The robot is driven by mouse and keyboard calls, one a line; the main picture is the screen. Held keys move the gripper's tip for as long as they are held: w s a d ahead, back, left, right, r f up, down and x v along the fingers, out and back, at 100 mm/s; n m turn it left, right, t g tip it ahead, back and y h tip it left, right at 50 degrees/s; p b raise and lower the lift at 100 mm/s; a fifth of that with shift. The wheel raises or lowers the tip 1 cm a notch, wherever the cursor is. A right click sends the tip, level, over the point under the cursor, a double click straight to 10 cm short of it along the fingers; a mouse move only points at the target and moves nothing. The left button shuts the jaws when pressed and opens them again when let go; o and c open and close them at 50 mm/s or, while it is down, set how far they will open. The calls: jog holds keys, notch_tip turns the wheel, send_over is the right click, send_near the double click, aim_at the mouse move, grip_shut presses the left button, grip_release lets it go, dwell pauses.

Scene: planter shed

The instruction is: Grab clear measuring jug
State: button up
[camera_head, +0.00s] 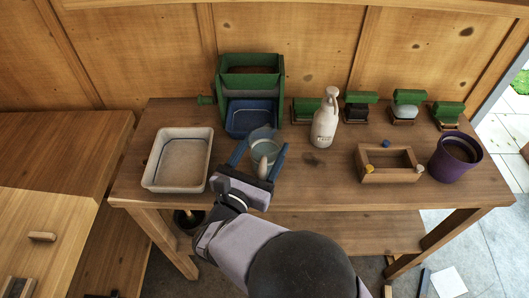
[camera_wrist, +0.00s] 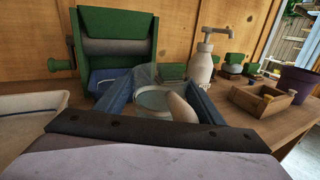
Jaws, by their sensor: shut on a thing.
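The clear measuring jug (camera_head: 264,146) stands between the blue fingers of my gripper (camera_head: 262,160) at the middle left of the workbench. It is see-through, with a pale rounded part facing my wrist. In the wrist view the jug (camera_wrist: 151,98) sits between the two fingers of my gripper (camera_wrist: 155,100), which are shut on it. The fingers hide parts of its sides. I cannot tell whether its base touches the bench.
A green machine (camera_head: 250,83) with a blue tray (camera_head: 247,117) stands just behind the jug. A white tray (camera_head: 153,177) is at left. A white pump bottle (camera_head: 325,122), a wooden box (camera_head: 371,174) and a purple pot (camera_head: 454,158) stand to the right. Bare bench lies between jug and box.

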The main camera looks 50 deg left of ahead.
jog(key=shift+r, duration=0.2)
notch_tip(320, 180, up, 10)
jog(key=shift+f, duration=0.2)
dwell(0.9)
jog(key=shift+b, duration=0.3)
